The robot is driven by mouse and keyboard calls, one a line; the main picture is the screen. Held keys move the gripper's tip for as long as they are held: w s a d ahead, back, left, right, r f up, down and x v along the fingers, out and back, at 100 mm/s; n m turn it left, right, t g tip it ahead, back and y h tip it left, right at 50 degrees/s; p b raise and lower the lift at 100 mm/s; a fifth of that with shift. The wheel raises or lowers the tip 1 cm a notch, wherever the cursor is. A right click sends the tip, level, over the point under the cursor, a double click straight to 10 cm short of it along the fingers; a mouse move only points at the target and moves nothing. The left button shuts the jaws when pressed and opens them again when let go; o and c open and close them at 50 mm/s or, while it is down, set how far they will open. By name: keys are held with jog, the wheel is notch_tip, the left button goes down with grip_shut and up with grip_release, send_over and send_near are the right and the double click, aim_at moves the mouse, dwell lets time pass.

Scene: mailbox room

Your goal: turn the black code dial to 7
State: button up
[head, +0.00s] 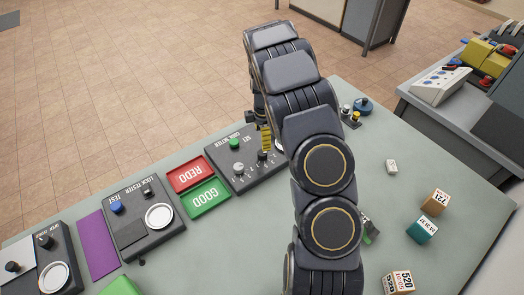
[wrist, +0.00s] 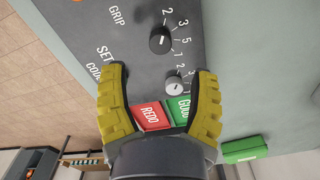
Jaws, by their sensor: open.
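The black dial (wrist: 160,41) stands on a dark grey panel, with the word GRIP printed near it. The digits 2, 3, 5 and 7 run around its right side. My gripper (wrist: 162,73) is open, yellow fingers apart, with nothing held. The black dial appears beyond the fingertips. In the head view the panel box (head: 222,160) stands at the table's far edge; one yellow finger (head: 266,138) shows beside the black dial (head: 262,156).
Red REDO (head: 189,173) and green GOOD (head: 205,197) trays lie left of the panel box. A lock tester (head: 140,218) stands farther left. Labelled cubes (head: 435,202) and a small white block (head: 391,166) are on the right. The table between is mostly clear.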

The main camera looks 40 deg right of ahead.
aim_at(262, 152)
notch_tip(262, 152, down, 7)
jog(key=shift+f, duration=0.1)
dwell(0.3)
grip_shut()
